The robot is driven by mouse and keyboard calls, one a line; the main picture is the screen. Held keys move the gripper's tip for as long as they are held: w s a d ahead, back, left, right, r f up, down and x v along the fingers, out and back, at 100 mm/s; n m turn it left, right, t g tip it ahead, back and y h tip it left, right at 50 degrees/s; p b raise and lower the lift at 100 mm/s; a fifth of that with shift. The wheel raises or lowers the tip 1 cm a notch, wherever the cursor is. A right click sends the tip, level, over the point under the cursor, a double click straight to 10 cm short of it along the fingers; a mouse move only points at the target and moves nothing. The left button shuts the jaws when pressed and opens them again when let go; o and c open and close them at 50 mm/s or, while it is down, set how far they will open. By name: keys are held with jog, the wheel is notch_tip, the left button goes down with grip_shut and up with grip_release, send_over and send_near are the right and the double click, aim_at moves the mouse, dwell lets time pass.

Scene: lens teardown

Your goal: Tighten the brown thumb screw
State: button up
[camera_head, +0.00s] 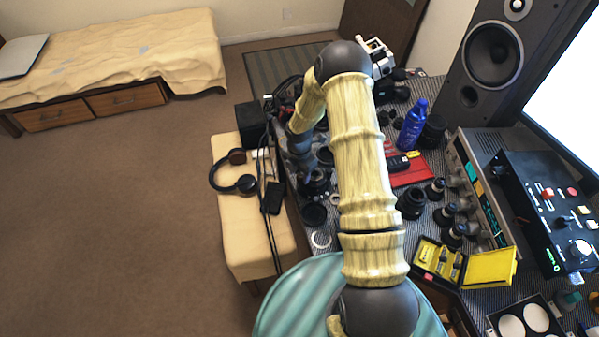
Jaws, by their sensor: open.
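I cannot make out the brown thumb screw; it is hidden or too small among the dark lens parts on the workbench (322,212). My pale yellow, banded arm crosses the middle of the view and bends back down toward the bench's left side. My gripper (308,172) is at the end of the dark wrist, low among black lens parts near the bench's left edge. It is open, but its fingers are small and blend with the dark parts around them. I cannot tell what lies between them.
A blue bottle (412,124), a red mat (412,177), a black lens (411,204) and an open yellow case (488,268) lie right of my arm. A large speaker (490,60) stands behind. Headphones (240,184) lie on the cream bench (250,235) at left.

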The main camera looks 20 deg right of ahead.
jog(key=shift+d+f, duration=0.1)
jog(key=shift+f, duration=0.15)
grip_shut()
